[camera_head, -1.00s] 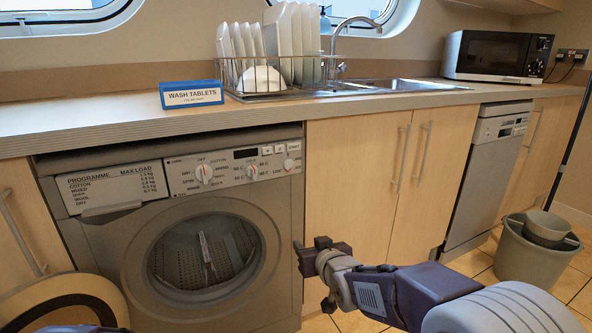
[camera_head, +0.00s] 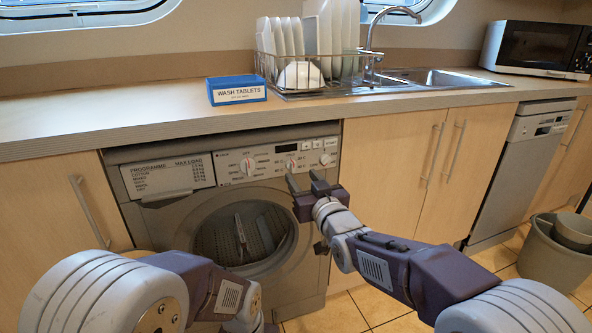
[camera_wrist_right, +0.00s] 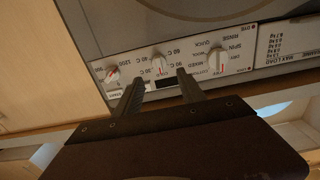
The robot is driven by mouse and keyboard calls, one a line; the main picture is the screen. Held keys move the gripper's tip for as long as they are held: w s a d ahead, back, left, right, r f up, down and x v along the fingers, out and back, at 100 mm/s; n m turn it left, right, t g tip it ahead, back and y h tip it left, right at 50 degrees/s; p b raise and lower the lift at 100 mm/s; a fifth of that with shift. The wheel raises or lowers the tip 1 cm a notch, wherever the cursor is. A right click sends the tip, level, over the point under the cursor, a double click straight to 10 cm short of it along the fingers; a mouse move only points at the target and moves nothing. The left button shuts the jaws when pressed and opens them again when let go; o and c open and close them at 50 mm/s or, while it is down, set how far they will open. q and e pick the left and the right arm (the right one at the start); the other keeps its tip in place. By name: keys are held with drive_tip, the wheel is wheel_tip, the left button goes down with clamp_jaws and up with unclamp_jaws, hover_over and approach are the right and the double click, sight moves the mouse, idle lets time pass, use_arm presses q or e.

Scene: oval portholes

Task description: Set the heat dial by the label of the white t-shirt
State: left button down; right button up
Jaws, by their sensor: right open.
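The heat dial (camera_head: 291,163) is the middle white knob on the washing machine's (camera_head: 150,225) panel. In the wrist view, upside down, the heat dial (camera_wrist_right: 158,63) has temperature figures around it and a red mark. I cannot tell its exact setting. My right gripper (camera_head: 303,182) is open and empty in front of the panel, just below the heat dial. In the wrist view its fingers (camera_wrist_right: 159,79) point at the panel, with the heat dial between and beyond their tips, apparently untouched. No t-shirt or label shows. My left arm is at lower left, its fingers out of frame.
The programme dial (camera_head: 248,167) and another dial (camera_head: 325,158) flank the heat dial. The drum opening (camera_head: 243,235) is below. The worktop (camera_head: 120,117) overhangs the panel and bears a blue wash tablets box (camera_head: 237,90) and a dish rack (camera_head: 300,75). A bin (camera_head: 555,250) stands right.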

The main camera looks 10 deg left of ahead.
sight(294, 166)
drive_tip(key=b+x, duration=0.1)
drive_tip(key=x, duration=0.5)
drive_tip(key=shift+w+a, duration=0.15)
clamp_jaws()
